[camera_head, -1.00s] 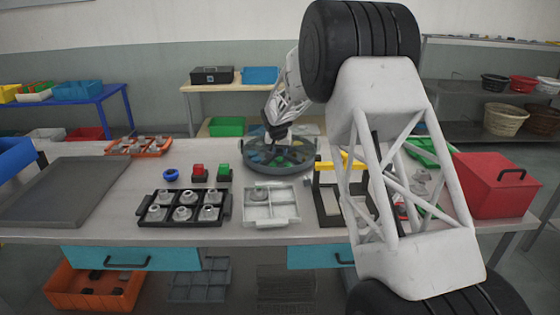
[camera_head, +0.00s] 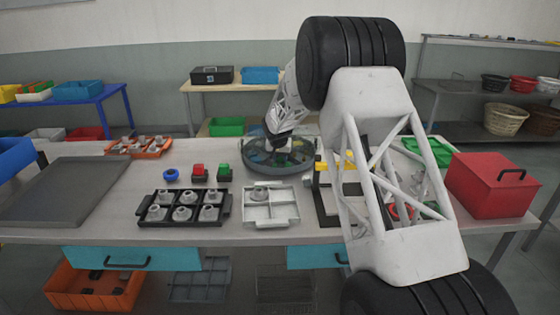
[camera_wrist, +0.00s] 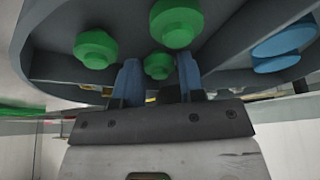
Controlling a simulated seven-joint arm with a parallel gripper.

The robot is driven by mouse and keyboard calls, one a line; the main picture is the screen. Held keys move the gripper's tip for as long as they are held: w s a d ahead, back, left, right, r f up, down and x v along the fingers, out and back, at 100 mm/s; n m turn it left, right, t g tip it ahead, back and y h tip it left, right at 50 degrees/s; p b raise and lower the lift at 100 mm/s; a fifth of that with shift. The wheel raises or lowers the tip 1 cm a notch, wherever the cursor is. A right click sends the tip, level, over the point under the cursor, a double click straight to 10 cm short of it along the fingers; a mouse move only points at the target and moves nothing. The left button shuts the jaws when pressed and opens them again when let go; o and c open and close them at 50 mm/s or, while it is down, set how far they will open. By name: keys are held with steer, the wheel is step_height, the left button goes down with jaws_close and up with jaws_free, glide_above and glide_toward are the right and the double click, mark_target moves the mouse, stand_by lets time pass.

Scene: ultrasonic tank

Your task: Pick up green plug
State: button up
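The round grey tank (camera_head: 262,170) stands at the back middle of the table. In the wrist view its grey rim and dividers (camera_wrist: 60,68) fill the top, with several green plugs. One green plug (camera_wrist: 158,66) shows between my fingertips, a larger one (camera_wrist: 176,22) lies above it and another (camera_wrist: 96,48) to the left. A blue plug (camera_wrist: 284,47) sits at right. My gripper (camera_wrist: 158,75) is open, its two blue fingers apart on either side of the small-looking green plug; I cannot tell whether they touch it. In the head view my gripper (camera_head: 281,140) is over the tank.
In front of the tank are a white divided tray (camera_head: 285,212) and a black tray of metal parts (camera_head: 146,218). A red and a green button (camera_head: 224,171) stand left. A yellow-and-black frame (camera_head: 322,200) and a red box (camera_head: 490,182) are right.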

mark_target(280, 157)
steer(key=shift+c, duration=0.5)
steer(key=c, duration=0.5)
steer(key=shift+o, duration=0.2)
steer(key=shift+r, duration=0.1)
steer(key=shift+r, duration=0.85)
steer(key=shift+s+r, duration=0.15)
steer(key=shift+r, duration=0.75)
steer(key=s, duration=0.5)
steer(key=s+d+r, duration=0.1)
steer(key=s, duration=0.4)
steer(key=s+d, duration=0.1)
steer(key=s, duration=0.4)
steer(key=shift+s+r, duration=0.15)
steer(key=shift+s, duration=0.15)
steer(key=s+a+r, duration=0.3)
steer(key=s+a, duration=0.2)
steer(key=a, duration=0.5)
steer(key=shift+s+a+r, duration=0.2)
steer(key=shift+s+r, duration=0.1)
steer(key=shift+r, duration=0.1)
